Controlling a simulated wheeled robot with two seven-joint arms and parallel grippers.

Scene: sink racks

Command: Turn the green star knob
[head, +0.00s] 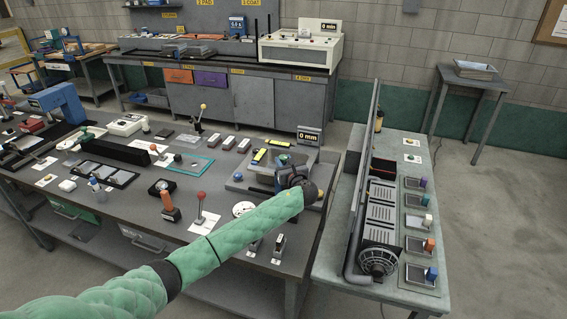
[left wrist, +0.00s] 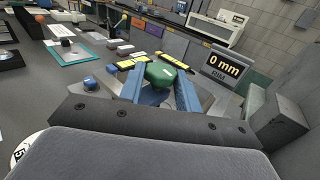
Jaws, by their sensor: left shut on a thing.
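The green star knob (left wrist: 162,74) sits between the two blue fingers of my left gripper (left wrist: 160,90) in the left wrist view. The fingers are shut on it from both sides, and its top shows above them. In the head view the knob (head: 283,158) shows just beyond my left gripper (head: 282,170), on a grey machine at the right end of the workbench. My wrist hides part of that machine. My right gripper is not in view.
A display reading "0 mm" (left wrist: 226,64) stands behind the knob. Yellow-labelled blocks (head: 259,156) lie near it. A red-balled lever (head: 201,195) stands left of my forearm. A narrow side table (head: 440,166) with several small trays stands at right.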

